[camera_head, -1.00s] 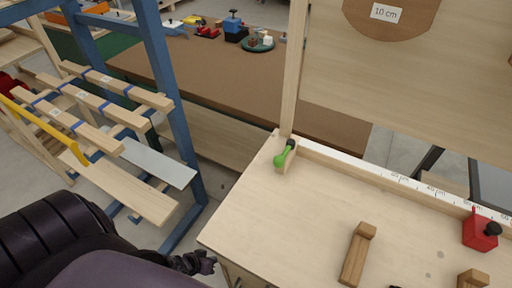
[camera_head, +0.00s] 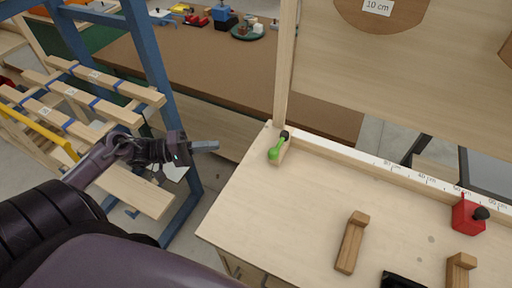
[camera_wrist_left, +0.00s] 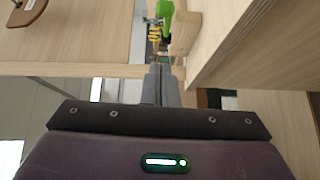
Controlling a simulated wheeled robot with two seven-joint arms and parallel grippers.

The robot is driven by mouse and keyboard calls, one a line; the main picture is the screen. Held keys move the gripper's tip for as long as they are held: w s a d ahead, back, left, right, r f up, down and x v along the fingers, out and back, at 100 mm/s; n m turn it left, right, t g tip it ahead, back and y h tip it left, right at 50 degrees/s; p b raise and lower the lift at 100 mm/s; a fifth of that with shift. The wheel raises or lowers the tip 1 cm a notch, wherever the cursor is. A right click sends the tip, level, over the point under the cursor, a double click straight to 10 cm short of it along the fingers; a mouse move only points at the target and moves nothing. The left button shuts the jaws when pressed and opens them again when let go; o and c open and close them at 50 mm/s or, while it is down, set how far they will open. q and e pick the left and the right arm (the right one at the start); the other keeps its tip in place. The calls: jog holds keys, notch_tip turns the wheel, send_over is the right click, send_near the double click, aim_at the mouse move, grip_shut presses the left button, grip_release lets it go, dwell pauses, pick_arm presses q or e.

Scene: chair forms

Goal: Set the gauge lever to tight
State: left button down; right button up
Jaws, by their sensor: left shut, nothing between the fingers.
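The gauge lever is a green handle (camera_head: 277,150) with a black pivot, on a small wooden block at the back left corner of the light wooden bench (camera_head: 300,195). The green lever leans toward the front left. My left gripper (camera_head: 216,145) is shut and empty, left of the lever and apart from it, off the bench's left edge. In the left wrist view the shut fingers (camera_wrist_left: 161,75) point toward the green lever (camera_wrist_left: 165,12), which is partly cut off at the top. My right gripper is not in view.
A white ruled strip (camera_head: 400,172) runs along the bench's back edge. A red block with a black knob (camera_head: 468,217) and a wooden stop (camera_head: 351,242) stand on the bench. A blue-framed rack with wooden bars (camera_head: 105,105) stands left. An upright post (camera_head: 285,70) rises behind the lever.

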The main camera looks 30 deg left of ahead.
pick_arm(q)
jog(key=p, duration=0.2)
send_near(279, 144)
jog(key=shift+w+a+r, duration=0.1)
jog(key=shift+w+r, duration=0.1)
jog(key=shift+w, duration=0.2)
jog(key=shift+w+a+r, duration=0.1)
jog(key=shift+w+r, duration=0.1)
jog(key=shift+w, duration=0.25)
jog(key=shift+s+d+f+p, duration=0.1)
jog(key=shift+s+d+p, duration=0.1)
jog(key=shift+d+p, duration=0.75)
jog(key=shift+s+d+f, duration=0.1)
jog(key=shift+s+d, duration=0.1)
jog(key=shift+d, duration=0.8)
jog(key=shift+f, duration=0.1)
jog(key=shift+w+d, duration=0.1)
